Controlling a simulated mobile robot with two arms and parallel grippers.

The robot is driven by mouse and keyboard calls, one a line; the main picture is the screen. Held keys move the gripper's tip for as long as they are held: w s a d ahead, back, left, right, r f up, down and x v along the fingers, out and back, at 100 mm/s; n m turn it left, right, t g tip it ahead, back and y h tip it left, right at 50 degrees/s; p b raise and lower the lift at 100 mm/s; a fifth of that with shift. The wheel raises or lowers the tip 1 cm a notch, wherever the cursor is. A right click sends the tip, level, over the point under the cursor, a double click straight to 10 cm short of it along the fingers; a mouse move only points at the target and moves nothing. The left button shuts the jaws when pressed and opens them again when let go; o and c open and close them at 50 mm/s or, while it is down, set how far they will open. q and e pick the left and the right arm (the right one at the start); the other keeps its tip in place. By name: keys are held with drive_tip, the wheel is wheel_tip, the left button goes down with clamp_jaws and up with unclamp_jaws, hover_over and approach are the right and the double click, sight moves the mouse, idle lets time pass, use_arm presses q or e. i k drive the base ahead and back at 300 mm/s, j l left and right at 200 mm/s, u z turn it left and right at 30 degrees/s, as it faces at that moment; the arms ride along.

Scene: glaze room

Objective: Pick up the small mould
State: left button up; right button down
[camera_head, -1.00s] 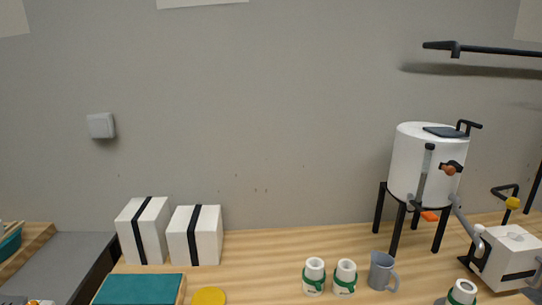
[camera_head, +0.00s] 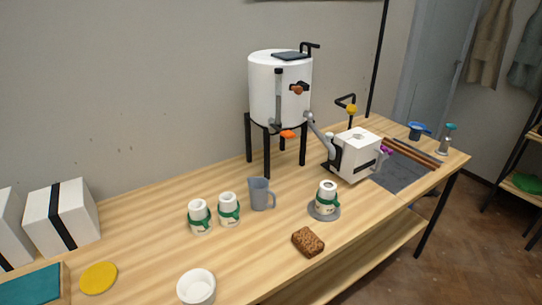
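Neither of my grippers is in view. Several white pieces could be moulds. Two small white round pieces with green bands, a left one (camera_head: 199,217) and a right one (camera_head: 229,210), stand upright side by side on the wooden table. A third white banded piece (camera_head: 326,197) stands upright on a grey round disc (camera_head: 324,214) further right. Two bigger white blocks with black straps, one (camera_head: 80,209) nearly whole and one (camera_head: 10,238) cut by the left edge, stand at the back left. No label shows which is the small mould.
A grey jug (camera_head: 260,193) stands between the banded pieces. A white tank (camera_head: 279,90) on black legs and a white box-shaped device (camera_head: 357,155) are behind. A brown sponge-like block (camera_head: 308,241), white bowl (camera_head: 196,287) and yellow disc (camera_head: 98,277) lie nearer. Bare wood (camera_head: 255,250) lies between.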

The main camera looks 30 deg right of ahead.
sight(321, 209)
drive_tip(key=z, duration=1.35)
